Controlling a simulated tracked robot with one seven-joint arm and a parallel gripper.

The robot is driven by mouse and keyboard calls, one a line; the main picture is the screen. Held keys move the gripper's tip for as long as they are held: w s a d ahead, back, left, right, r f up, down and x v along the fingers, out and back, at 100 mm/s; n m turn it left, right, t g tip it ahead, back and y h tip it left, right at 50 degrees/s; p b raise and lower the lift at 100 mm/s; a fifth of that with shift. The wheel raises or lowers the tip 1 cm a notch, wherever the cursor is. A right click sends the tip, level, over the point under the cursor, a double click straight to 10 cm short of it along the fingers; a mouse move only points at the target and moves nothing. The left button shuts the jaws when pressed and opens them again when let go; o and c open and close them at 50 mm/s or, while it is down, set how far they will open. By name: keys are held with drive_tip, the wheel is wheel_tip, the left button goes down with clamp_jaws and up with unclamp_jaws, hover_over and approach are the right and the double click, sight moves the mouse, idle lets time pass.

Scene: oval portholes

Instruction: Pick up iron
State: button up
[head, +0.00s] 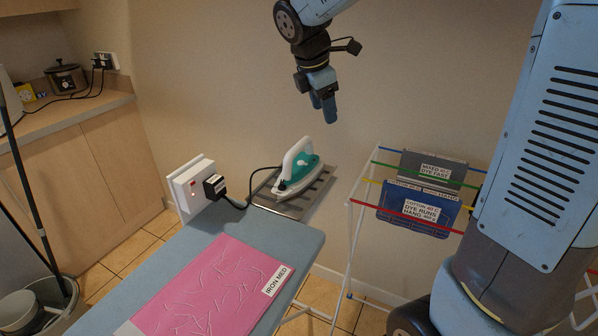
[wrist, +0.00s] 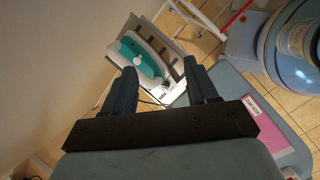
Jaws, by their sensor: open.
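The iron (head: 298,168) has a white handle and a teal body. It rests on a dark metal rest (head: 322,193) at the far end of the ironing board (head: 253,231). Its cord runs left to a plug at a white wall socket. My gripper (head: 323,106) hangs above the iron, a little to its right, with nothing between its fingers. In the wrist view, my gripper (wrist: 160,82) has its fingers spread apart, and the iron (wrist: 142,60) shows beyond the fingertips, clear of them.
A pink cloth (head: 215,290) labelled "IRON MED" lies on the board. The white socket (head: 194,185) stands left of the iron. A drying rack with a blue cloth (head: 418,207) and a grey cloth (head: 433,170) stands to the right. The wall is close behind the iron.

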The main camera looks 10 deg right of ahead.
sight(299, 144)
drive_tip(key=w+a+f+n+h, duration=0.1)
drive_tip(key=w+a+f+n, duration=0.5)
drive_tip(key=w+a+n, duration=0.2)
drive_tip(key=shift+n, duration=0.4)
drive_tip(key=x, duration=0.8)
drive_tip(key=shift+w+f, duration=0.25)
drive_tip(key=shift+f, duration=0.1)
drive_tip(key=shift+a+x, duration=0.15)
drive_tip(key=shift+x, duration=1.15)
drive_tip(key=shift+a+x, duration=0.2)
drive_tip(key=shift+x, duration=1.05)
drive_tip(key=shift+s+f, duration=0.15)
drive_tip(key=shift+f, duration=0.05)
clamp_jaws()
drive_tip(key=shift+r, duration=0.1)
